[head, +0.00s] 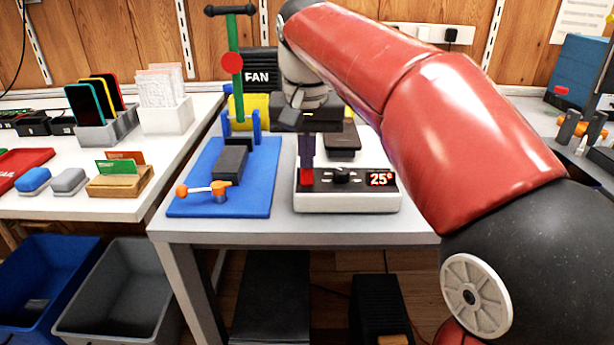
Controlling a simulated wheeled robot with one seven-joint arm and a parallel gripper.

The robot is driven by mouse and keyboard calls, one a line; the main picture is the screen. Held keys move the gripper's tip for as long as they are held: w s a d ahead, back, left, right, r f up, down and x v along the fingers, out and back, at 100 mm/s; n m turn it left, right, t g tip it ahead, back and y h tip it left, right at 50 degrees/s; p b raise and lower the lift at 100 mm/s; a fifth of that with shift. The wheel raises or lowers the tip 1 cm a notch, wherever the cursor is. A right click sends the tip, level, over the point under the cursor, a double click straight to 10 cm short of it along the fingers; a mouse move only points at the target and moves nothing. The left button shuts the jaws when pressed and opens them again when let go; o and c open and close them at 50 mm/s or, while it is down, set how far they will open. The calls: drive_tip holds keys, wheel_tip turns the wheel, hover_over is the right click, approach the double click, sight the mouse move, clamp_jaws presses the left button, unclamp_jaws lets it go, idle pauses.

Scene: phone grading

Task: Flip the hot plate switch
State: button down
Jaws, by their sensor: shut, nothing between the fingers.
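The hot plate (348,202) is a white box with a dark front panel on the middle table. Its display (380,179) reads 25° in red. A dark knob (342,175) sits in the panel's middle. A red block, perhaps the switch (307,177), shows right at the fingertips. I cannot tell whether they touch or which way the switch is set.
A blue mat (194,205) with a dark block and an orange-ended clamp lies left of the hot plate. A green press stand (235,85) rises behind it. A box marked FAN (258,76) stands at the back. Blue (35,268) and grey (119,300) bins stand on the floor.

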sight(307, 172)
drive_tip(key=shift+f, duration=0.5)
drive_tip(key=shift+r, duration=0.1)
wheel_tip(307, 172, up, 5)
drive_tip(key=p, duration=0.4)
drive_tip(key=shift+p, duration=0.4)
drive_tip(key=shift+r, duration=0.95)
drive_tip(key=s+d+f+t, duration=0.2)
drive_tip(key=s+d+f, duration=0.5)
drive_tip(key=s, duration=0.3)
drive_tip(key=s+d+f+t, duration=0.1)
drive_tip(key=s+d+f, duration=0.5)
drive_tip(key=s+f, duration=0.4)
drive_tip(key=shift+d+f+t, duration=0.2)
drive_tip(key=shift+d+t, duration=0.2)
